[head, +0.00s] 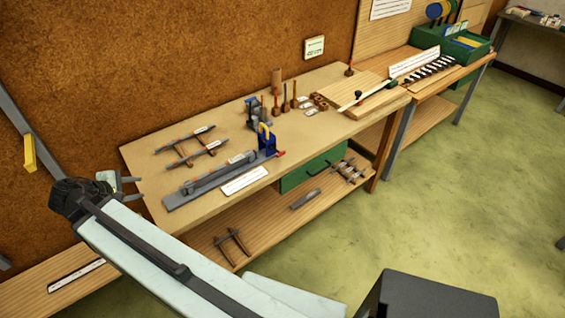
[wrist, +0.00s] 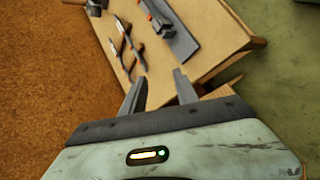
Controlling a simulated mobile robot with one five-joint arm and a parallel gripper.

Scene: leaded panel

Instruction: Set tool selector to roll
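A long grey bench device (head: 205,187) lies along the front of the workbench. A blue upright (head: 267,141) with a yellow curved part (head: 265,130) and a red knob (head: 281,153) stands at its right end. I cannot tell which part is the tool selector, and no setting is readable. My gripper (head: 130,187) is left of the bench's left end, well apart from the device. In the wrist view my gripper (wrist: 160,76) is open and empty, with the grey device (wrist: 172,32) beyond the fingers at the top.
The workbench (head: 160,160) also carries clamp-like tools (head: 190,147), several upright wooden-handled tools (head: 285,104) and a wooden board (head: 355,98). A green drawer (head: 312,170) and a lower shelf (head: 270,222) are below. A brown wall (head: 180,60) stands behind. Green floor (head: 460,190) is clear at right.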

